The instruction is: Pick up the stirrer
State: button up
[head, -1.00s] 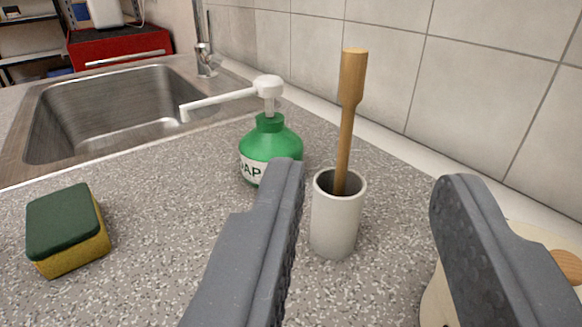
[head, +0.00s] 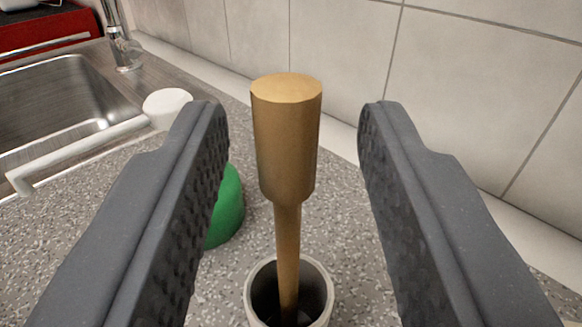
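The stirrer (head: 286,145) is a wooden stick with a thick upper end. It stands nearly upright in a pale grey cup (head: 262,268), and its lower end is hidden inside. My gripper (head: 292,115) is open, with one dark grey finger on each side of the stirrer's thick end. A gap shows between the stirrer and each finger, and neither appears to touch it.
A steel sink (head: 60,105) and tap (head: 120,40) lie at the back left. A tiled wall (head: 460,80) runs behind the counter.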

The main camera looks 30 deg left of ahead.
jog(key=shift+w+a, duration=0.35)
jog(key=shift+w, duration=0.25)
grip_shut()
